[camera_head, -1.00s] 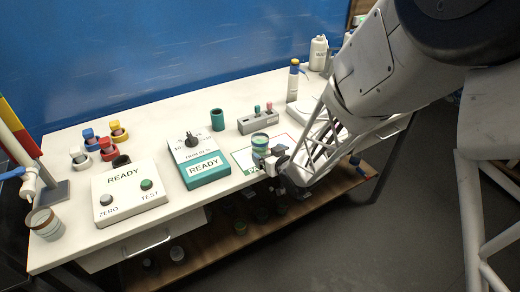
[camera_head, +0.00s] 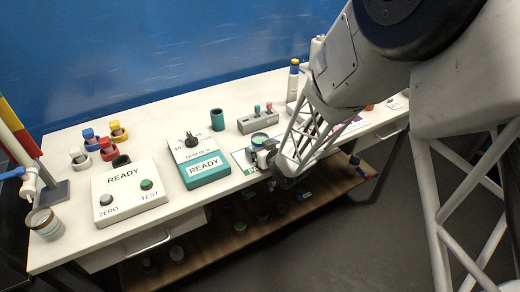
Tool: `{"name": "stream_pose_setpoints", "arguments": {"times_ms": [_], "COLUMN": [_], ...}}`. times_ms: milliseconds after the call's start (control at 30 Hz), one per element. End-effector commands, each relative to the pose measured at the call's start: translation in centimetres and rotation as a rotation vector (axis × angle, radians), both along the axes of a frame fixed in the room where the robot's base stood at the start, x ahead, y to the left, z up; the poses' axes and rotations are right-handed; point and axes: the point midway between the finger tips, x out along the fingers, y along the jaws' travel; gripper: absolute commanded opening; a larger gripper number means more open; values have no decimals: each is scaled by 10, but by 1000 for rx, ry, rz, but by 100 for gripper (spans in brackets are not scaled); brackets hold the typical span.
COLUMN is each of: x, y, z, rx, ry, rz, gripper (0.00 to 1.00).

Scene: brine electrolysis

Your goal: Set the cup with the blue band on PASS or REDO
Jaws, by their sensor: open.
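A small cup with a green inside (camera_head: 259,138) is at the white card with green lettering (camera_head: 240,157), near the front edge of the bench. My gripper hides most of its side, so I cannot make out its band or whether its base touches the card. The card's lettering is partly hidden; it looks like the PASS card. My gripper (camera_head: 264,154) is open, right at the cup's front right side. A second card with purple lettering (camera_head: 352,125) lies to the right, partly behind my arm.
A banded cup with a brown rim (camera_head: 44,222) stands at the bench's left front corner. Two READY boxes, one white (camera_head: 130,190) and one teal (camera_head: 207,170), stand left of the card. A green cup (camera_head: 217,119) and a grey block with pegs (camera_head: 258,122) stand behind it.

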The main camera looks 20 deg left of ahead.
Motion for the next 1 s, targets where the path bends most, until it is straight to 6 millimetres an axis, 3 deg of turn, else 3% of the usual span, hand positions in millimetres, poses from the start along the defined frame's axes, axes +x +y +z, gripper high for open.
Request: {"name": "stream_pose_setpoints", "arguments": {"times_ms": [467,900,1000], "x": [0,0,0], "y": [0,0,0], "z": [0,0,0], "rx": [0,0,0], "ry": [0,0,0], "rz": [0,0,0], "gripper": [91,27,27]}}
